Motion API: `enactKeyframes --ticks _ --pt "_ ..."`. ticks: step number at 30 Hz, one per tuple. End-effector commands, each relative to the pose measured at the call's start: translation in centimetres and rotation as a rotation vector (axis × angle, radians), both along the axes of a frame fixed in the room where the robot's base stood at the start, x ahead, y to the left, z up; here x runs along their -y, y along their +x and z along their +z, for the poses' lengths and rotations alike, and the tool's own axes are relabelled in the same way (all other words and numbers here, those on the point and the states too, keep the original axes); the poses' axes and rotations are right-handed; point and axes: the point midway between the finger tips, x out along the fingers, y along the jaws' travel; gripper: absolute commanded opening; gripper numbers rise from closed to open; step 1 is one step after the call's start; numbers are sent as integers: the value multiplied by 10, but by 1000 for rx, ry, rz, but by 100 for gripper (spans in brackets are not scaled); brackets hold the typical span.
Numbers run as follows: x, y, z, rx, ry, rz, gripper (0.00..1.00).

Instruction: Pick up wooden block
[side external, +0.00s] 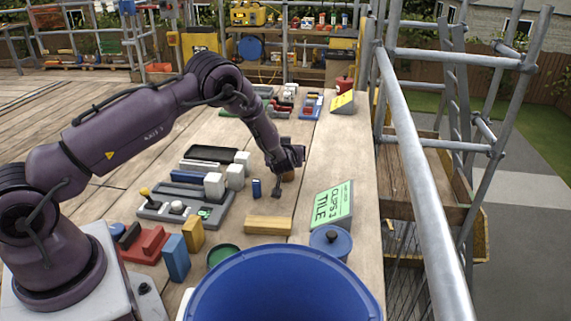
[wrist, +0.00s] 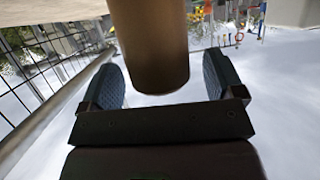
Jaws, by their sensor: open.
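A long pale wooden block (side external: 268,225) lies flat on the bench, nearer the camera than my gripper (side external: 286,174). A brown round-sided piece (side external: 288,175) is at my gripper, mostly hidden by it in the side view. In the wrist view, a brown cylinder-like piece (wrist: 152,50) reaches down from the top between the two dark pads of my gripper (wrist: 163,82). The pads are apart, with a gap visible on each side of it. My gripper is open and low over the bench.
A small blue block (side external: 256,188) stands left of my gripper. A grey tray with a lever (side external: 180,208) and white blocks (side external: 214,185) are further left. A green sign (side external: 333,204), a blue lidded pot (side external: 330,241) and a large blue bucket (side external: 283,285) are nearer the camera. Scaffold rails (side external: 420,190) line the right.

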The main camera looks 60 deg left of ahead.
Motion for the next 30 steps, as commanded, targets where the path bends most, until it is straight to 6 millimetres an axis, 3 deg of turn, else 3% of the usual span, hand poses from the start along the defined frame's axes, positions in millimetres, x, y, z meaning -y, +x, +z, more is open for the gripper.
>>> enactKeyframes --ticks 5,12,23,30 --pt "0 0 0 0 0 0 85" --pt "0 0 0 0 0 0 30" --pt "0 1 5 3 1 1 30" --pt "0 0 37 6 0 1 30"
